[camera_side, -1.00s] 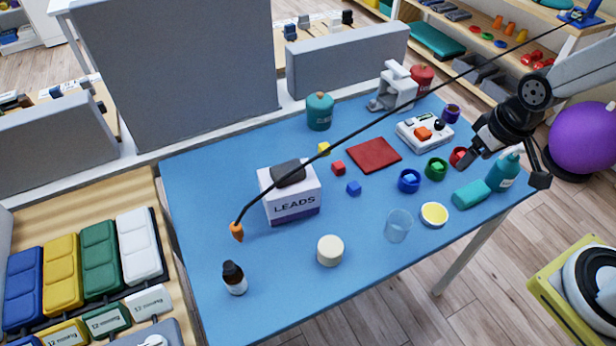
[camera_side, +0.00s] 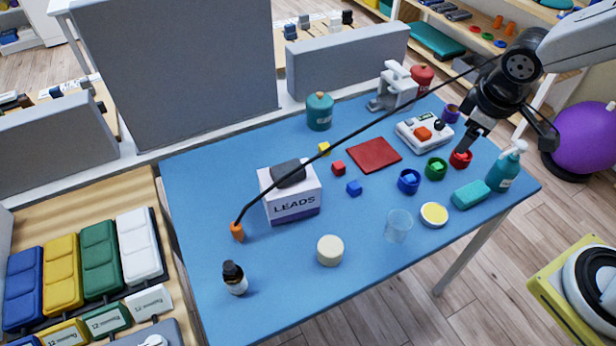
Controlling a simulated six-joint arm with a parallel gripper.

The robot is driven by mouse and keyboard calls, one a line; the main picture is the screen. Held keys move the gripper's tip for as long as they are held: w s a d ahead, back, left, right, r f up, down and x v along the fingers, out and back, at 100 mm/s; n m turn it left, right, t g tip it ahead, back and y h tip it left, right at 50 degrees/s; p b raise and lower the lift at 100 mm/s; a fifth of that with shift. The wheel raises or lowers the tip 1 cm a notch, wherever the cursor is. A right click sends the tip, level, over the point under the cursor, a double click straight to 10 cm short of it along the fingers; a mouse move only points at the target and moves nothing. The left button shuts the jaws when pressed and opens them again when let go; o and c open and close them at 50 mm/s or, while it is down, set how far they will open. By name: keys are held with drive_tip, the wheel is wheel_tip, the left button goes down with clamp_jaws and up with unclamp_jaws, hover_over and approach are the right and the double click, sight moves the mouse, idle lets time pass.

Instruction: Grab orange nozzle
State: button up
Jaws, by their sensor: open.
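The orange nozzle (camera_side: 237,231) is a small orange piece at the lower left end of a long thin black hose (camera_side: 330,146). It is at the left part of the blue table, beside the white LEADS box (camera_side: 291,196). The hose runs over the box and up to the right, passing behind my arm. My gripper (camera_side: 508,145) is open and empty above the table's right end, near the red cup and the teal pump bottle, far from the nozzle.
A dark dropper bottle (camera_side: 234,278) and a cream cylinder (camera_side: 330,250) stand in front of the nozzle. A clear cup (camera_side: 398,226), small coloured cups, cubes, a red mat (camera_side: 374,155) and a teal pump bottle (camera_side: 505,168) fill the middle and right.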

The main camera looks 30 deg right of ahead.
drive_tip(key=w+a+n+t+h, duration=0.2)
drive_tip(key=w+a+n, duration=0.5)
drive_tip(key=n, duration=0.4)
drive_tip(key=n+t+y, duration=0.7)
drive_tip(key=n+t, duration=0.1)
drive_tip(key=n, duration=1.6)
hover_over(237, 232)
drive_tip(key=s+d, duration=0.1)
drive_tip(key=s, duration=0.3)
wheel_tip(237, 232, down, 20)
drive_tip(key=shift+d+r, duration=0.1)
drive_tip(key=shift+r, duration=0.1)
drive_tip(key=shift+f, duration=0.45)
drive_tip(key=shift+w, duration=0.1)
